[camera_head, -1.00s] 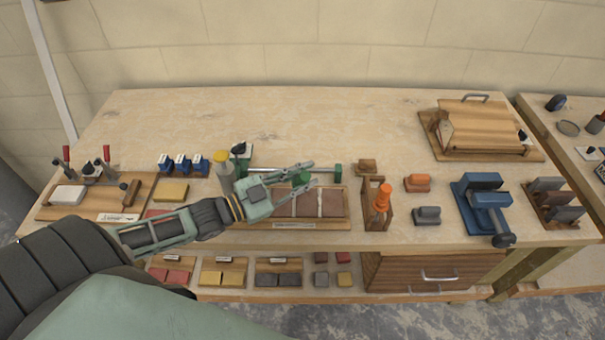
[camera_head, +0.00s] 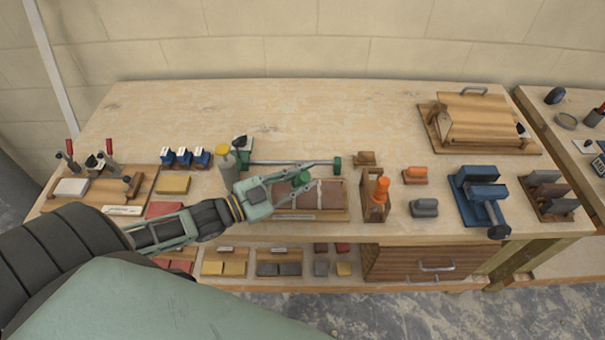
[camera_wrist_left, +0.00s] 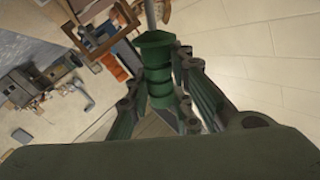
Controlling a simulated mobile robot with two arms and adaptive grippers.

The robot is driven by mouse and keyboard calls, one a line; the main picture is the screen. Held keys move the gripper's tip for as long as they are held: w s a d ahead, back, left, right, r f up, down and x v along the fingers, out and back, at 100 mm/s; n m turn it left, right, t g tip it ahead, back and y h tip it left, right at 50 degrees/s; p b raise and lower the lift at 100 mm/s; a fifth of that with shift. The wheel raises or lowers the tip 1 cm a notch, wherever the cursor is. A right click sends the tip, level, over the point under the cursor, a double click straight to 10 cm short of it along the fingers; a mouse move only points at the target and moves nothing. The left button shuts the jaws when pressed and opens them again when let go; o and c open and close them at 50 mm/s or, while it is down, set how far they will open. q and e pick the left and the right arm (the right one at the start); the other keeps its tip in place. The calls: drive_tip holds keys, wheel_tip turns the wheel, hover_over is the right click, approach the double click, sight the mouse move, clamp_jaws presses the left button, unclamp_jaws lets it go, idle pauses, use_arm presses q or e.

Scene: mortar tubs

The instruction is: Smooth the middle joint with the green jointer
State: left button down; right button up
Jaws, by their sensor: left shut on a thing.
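The green jointer (camera_head: 302,179) is between the fingers of my left gripper (camera_head: 306,180), over the brick panel. In the left wrist view its ridged green handle (camera_wrist_left: 158,72) shows between the fingers, and a grey rod shows beyond it. My left gripper is shut on this handle. The brick panel (camera_head: 285,214) is a wooden tray with brown bricks and pale joints between them. The gripper hides part of the panel's left side. I cannot tell whether the jointer touches the panel. My right gripper is not in view.
A bar with green ends (camera_head: 285,162) lies just behind the panel. A yellow-capped bottle (camera_head: 226,165) stands left of it. A wooden rack (camera_head: 374,208) with an orange bottle stands close to the right. A blue press (camera_head: 482,198) is further right.

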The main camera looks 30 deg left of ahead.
use_arm(q)
drive_tip(key=shift+s+d+p, duration=0.3)
drive_tip(key=shift+s+p, duration=0.2)
drive_tip(key=shift+p, duration=0.05)
drive_tip(key=shift+s, duration=0.15)
drive_tip(key=shift+d, duration=0.1)
drive_tip(key=shift+s+d+f+p, duration=0.1)
drive_tip(key=shift+s+d+p, duration=0.3)
drive_tip(key=shift+s, duration=0.2)
